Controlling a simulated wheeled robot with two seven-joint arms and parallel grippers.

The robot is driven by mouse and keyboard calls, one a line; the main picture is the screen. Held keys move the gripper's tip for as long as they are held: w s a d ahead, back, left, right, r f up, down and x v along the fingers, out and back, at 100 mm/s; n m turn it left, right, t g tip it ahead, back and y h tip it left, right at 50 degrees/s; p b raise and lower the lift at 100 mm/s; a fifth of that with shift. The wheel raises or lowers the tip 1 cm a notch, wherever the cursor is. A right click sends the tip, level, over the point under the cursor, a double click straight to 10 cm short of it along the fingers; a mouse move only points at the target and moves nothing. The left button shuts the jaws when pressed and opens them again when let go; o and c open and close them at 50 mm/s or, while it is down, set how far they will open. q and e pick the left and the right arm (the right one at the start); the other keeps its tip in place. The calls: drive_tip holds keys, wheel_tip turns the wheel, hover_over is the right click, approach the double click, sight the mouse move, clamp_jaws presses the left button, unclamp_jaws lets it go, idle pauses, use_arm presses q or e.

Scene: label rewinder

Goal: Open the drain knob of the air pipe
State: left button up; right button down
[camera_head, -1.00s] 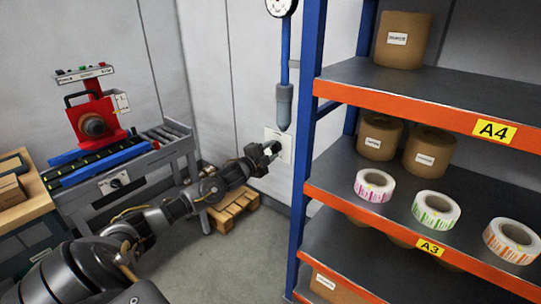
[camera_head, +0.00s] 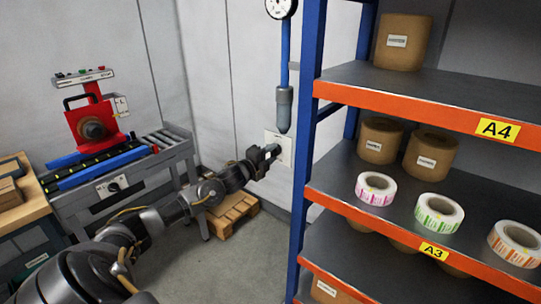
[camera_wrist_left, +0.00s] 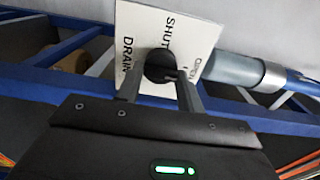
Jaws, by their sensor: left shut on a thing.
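The drain knob (camera_wrist_left: 160,66) is dark and round, on a white plate (camera_wrist_left: 143,28) lettered DRAIN, SHUT and OPEN. In the head view the plate (camera_head: 285,148) is on the wall below the air pipe (camera_head: 285,55). My left gripper (camera_head: 273,151) reaches the plate there and covers the knob. In the left wrist view my left gripper (camera_wrist_left: 161,82) has its two fingers shut on the knob. The knob's pointer direction is hard to tell. My right gripper is not in view.
A blue and orange shelf rack (camera_head: 309,130) stands close right of the plate, holding label rolls and brown rolls. A gauge (camera_head: 281,7) is at the top of the pipe. A wooden pallet (camera_head: 232,213) lies below my arm. A red machine (camera_head: 93,118) stands left.

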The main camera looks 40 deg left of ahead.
use_arm(q)
drive_tip(key=o, duration=1)
drive_tip(key=shift+s, duration=0.1)
drive_tip(key=shift+s+f, duration=0.15)
drive_tip(key=shift+s, duration=0.15)
drive_tip(key=s+b, duration=0.2)
drive_tip(key=s, duration=0.8)
drive_tip(key=shift+d, duration=0.15)
